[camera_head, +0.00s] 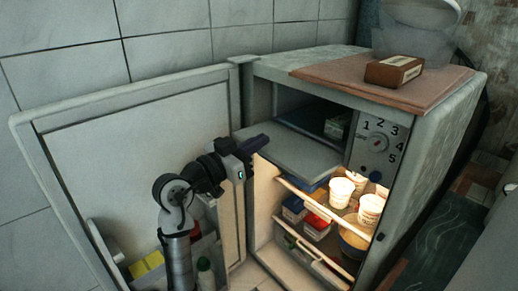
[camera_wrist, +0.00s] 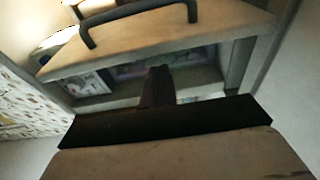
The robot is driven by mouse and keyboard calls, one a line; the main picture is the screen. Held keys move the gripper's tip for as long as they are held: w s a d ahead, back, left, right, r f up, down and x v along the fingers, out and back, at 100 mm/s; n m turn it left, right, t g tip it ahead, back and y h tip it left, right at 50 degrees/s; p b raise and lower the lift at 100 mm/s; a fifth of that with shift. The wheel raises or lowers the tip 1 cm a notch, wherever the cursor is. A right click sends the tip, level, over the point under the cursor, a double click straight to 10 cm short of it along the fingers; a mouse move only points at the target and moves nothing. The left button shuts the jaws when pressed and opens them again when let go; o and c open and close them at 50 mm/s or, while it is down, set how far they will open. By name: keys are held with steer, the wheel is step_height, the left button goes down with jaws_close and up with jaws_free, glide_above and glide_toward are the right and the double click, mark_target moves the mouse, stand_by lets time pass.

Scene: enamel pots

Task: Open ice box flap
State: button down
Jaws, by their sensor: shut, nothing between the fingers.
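The ice box flap (camera_head: 298,151) is a pale panel at the top of the small fridge. It is swung down and out, nearly level, with the dark ice box compartment (camera_head: 300,108) showing above it. In the wrist view the flap (camera_wrist: 185,40) shows its dark bar handle (camera_wrist: 135,18) at the top. My gripper (camera_head: 262,141) is shut and empty at the flap's left side, close to its inner edge. In the wrist view its dark fingers (camera_wrist: 161,73) point toward the opening. Whether they touch the flap I cannot tell.
The fridge door (camera_head: 140,150) stands wide open at left, behind my arm. Pots (camera_head: 341,192) and packages (camera_head: 316,226) fill the shelves below the flap. A numbered dial (camera_head: 377,142) is right of the compartment. A brown box (camera_head: 393,70) lies on the board (camera_head: 440,86) on top.

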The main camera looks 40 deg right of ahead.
steer(key=shift+a+f+b, duration=0.1)
steer(key=shift+f+b, duration=0.25)
steer(key=shift+f, duration=0.15)
